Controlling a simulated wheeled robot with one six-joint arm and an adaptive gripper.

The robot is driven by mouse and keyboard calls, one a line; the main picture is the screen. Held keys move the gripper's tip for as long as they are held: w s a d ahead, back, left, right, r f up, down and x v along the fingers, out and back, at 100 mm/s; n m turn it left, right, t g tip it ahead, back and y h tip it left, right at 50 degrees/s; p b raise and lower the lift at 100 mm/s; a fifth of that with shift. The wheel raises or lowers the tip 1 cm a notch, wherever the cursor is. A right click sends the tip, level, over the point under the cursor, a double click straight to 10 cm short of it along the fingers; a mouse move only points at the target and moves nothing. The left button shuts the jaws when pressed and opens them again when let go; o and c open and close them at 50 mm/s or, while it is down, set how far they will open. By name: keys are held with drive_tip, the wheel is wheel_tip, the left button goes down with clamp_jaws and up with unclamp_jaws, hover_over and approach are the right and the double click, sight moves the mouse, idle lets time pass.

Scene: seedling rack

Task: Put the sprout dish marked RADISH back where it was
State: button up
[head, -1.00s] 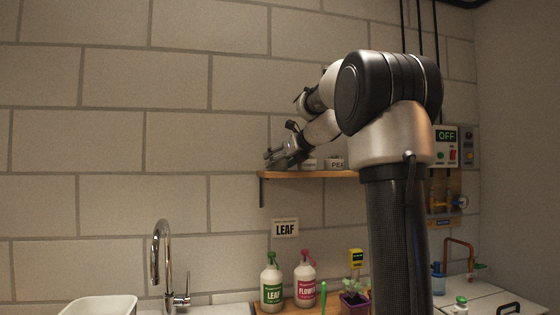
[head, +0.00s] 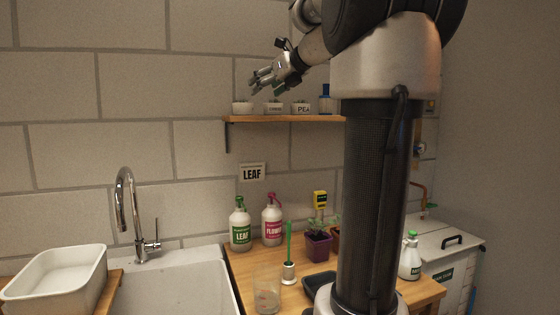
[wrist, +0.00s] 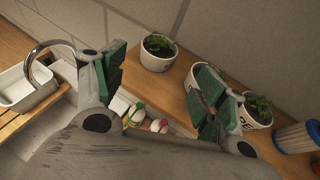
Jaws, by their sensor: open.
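Three small white dishes with green sprouts stand in a row on the wooden wall shelf (head: 285,119). The left dish (head: 243,108) is near the shelf's left end; its marking is unreadable here. The middle dish (head: 273,108) has blurred lettering, and the right dish (head: 301,108) reads PEA. I cannot read RADISH on any. My gripper (head: 258,82) is open and empty, above the left and middle dishes, apart from them. In the wrist view, the left dish (wrist: 157,58) stands upright beyond the spread fingers; one finger partly hides the middle dish.
Air left of the shelf is free.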

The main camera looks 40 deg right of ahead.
drive_tip(key=s+a+f+n+g, duration=0.4)
drive_tip(key=s+a+f+n, duration=0.7)
drive_tip(key=f+n, duration=0.4)
drive_tip(key=s+a+f+n+g+h, duration=0.1)
drive_tip(key=s+f+n+g, duration=0.4)
drive_tip(key=s+f+n, duration=1.3)
drive_tip(key=shift+n+h, duration=0.3)
drive_tip(key=shift+n, duration=0.5)
